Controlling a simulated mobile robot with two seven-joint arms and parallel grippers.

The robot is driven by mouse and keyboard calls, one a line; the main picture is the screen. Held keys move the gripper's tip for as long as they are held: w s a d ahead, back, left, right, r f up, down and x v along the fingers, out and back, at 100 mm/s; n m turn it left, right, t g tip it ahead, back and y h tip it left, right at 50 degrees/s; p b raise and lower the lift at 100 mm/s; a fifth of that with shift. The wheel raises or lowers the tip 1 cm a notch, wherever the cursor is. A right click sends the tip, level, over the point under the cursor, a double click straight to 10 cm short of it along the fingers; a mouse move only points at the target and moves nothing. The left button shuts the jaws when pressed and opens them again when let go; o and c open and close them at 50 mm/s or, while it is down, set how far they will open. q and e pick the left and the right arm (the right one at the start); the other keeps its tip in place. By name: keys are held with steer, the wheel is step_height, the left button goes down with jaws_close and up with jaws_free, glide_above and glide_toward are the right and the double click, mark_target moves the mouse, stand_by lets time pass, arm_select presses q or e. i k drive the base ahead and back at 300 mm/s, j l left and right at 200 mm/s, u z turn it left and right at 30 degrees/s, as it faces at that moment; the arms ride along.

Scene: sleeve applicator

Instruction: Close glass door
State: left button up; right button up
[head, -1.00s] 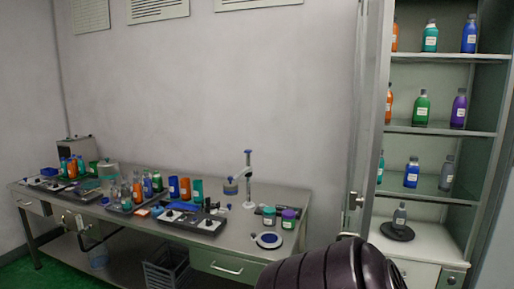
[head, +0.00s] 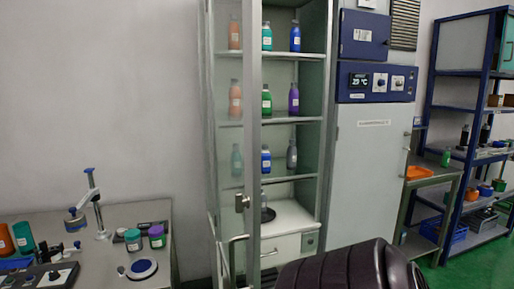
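The glass door (head: 230,160) of the tall cabinet (head: 325,130) stands open, swung out towards me. Its metal frame edge (head: 253,110) runs upright in front of the shelves. A latch (head: 241,203) sits on this edge, with a bar handle (head: 234,254) lower down. Orange bottles (head: 235,100) show through the glass. To the right of the frame edge the shelves are in plain sight, with green (head: 267,101), blue (head: 295,37) and purple (head: 293,99) bottles. The door's lower end runs out of the picture. Neither of my grippers is in view.
A lab bench (head: 110,215) with a stand (head: 95,205), jars (head: 157,237) and a round blue-topped disc (head: 142,268) is at the left. A grey and blue oven unit (head: 370,150) stands right of the cabinet. A blue shelf rack (head: 465,140) is farther right.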

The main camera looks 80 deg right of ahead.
mark_target(252, 17)
steer(key=i+z, duration=0.15)
steer(key=z, duration=0.3)
steer(key=i+z, duration=0.1)
steer(key=z, duration=0.4)
steer(key=i+z, duration=0.15)
steer(key=z, duration=1.35)
